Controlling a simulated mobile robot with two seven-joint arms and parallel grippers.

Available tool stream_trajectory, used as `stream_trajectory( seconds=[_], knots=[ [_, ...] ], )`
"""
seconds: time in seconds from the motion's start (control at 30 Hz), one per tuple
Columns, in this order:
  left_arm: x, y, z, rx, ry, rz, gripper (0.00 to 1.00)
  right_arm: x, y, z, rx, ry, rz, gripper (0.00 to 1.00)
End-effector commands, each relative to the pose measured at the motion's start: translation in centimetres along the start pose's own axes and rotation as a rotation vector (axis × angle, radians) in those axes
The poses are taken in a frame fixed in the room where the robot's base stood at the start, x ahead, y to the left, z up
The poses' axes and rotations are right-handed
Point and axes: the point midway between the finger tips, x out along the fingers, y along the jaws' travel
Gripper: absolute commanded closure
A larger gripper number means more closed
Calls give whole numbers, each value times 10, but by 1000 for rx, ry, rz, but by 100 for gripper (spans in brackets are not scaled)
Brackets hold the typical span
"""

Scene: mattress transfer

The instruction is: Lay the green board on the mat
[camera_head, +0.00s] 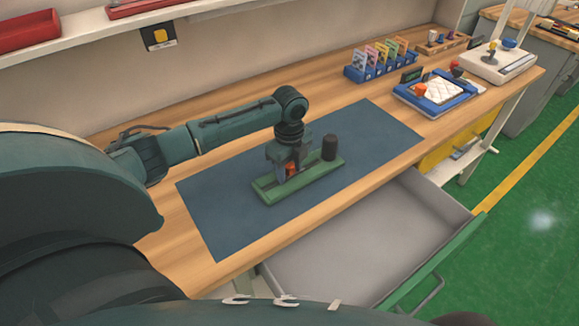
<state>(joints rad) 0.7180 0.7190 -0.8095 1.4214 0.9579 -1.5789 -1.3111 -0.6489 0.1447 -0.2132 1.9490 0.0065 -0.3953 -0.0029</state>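The dark blue mat (372,128) lies flat on the wooden workbench. The green board (268,191) is over the middle of the mat, lying level; I cannot tell whether it touches the mat or is just above it. A black cylinder (329,148) stands at the board's far right end. A small red-orange block (291,169) shows on the board between the fingers of my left gripper (290,169). That gripper points down, with its fingers on either side of the block; whether they press on it is not clear. My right gripper is not in view.
An open grey drawer (370,240) with a green front juts out below the bench edge. A blue card rack (375,66), a blue tray with a white pad (438,93) and a white device (497,63) stand at the far right. The mat's right part is clear.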

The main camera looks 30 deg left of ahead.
Motion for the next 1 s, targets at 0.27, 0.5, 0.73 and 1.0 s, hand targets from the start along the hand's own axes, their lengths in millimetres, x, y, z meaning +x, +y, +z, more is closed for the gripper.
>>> stream_trajectory(
  seconds=[0.27, 0.5, 0.73, 1.0],
  knots=[
    [-2, 0, 0, 0, 0, -2, 56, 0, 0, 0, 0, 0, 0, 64],
    [-36, -2, 0, 1, -1, -7, 56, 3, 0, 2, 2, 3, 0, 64],
    [-86, -1, 0, 1, -1, -6, 56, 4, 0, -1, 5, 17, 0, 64],
    [-120, 0, 0, 1, 0, -3, 56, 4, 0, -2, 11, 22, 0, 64]
  ],
)
